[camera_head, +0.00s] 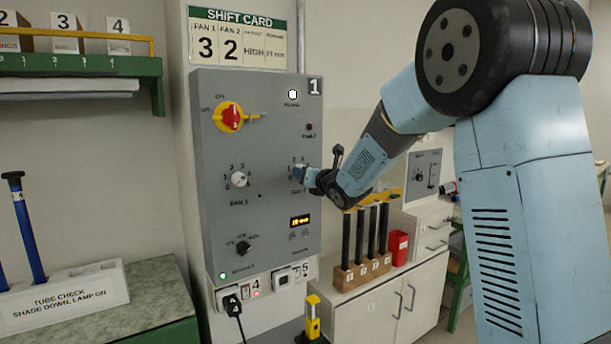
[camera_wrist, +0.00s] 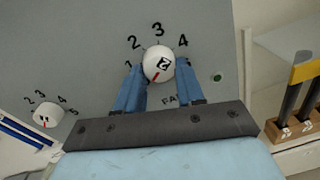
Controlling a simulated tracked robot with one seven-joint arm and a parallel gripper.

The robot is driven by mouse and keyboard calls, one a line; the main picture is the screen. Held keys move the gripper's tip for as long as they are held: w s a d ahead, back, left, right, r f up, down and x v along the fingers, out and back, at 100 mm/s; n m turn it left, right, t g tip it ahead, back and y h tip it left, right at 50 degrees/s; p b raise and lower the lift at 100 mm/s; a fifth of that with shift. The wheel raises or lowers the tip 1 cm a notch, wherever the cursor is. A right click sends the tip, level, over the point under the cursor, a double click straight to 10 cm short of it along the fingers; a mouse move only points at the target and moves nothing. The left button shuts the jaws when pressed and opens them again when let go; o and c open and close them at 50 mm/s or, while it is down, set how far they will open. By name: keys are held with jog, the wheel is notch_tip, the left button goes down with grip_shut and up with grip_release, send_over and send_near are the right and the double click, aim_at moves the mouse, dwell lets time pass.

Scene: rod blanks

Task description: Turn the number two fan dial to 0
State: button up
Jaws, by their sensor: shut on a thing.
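The number two fan dial (camera_wrist: 161,58) is a round white knob with a dark "2" mark on the grey panel. In the wrist view its red mark is at the lower left of the knob. Numerals 2, 3 and 4 show above it; the 1 is partly covered, and any 0 is hidden by my blue fingers. My gripper (camera_wrist: 159,72) is shut on the dial, one finger on each side. In the head view my gripper (camera_head: 300,174) reaches the right part of the panel (camera_head: 270,130) and mostly hides this dial.
The fan 1 dial (camera_head: 239,179) is to the left, with a red-yellow switch (camera_head: 231,117) above and a black knob (camera_head: 243,247) below. A wooden rack (camera_head: 363,272) of black rods stands right of the panel. A shift card (camera_head: 238,38) hangs above.

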jog(key=shift+f, duration=0.25)
jog(key=o, duration=1)
jog(key=shift+r, duration=0.15)
jog(key=shift+o, duration=0.2)
jog(key=v, duration=1.3)
jog(key=shift+s+d, duration=0.2)
jog(key=shift+s, duration=0.05)
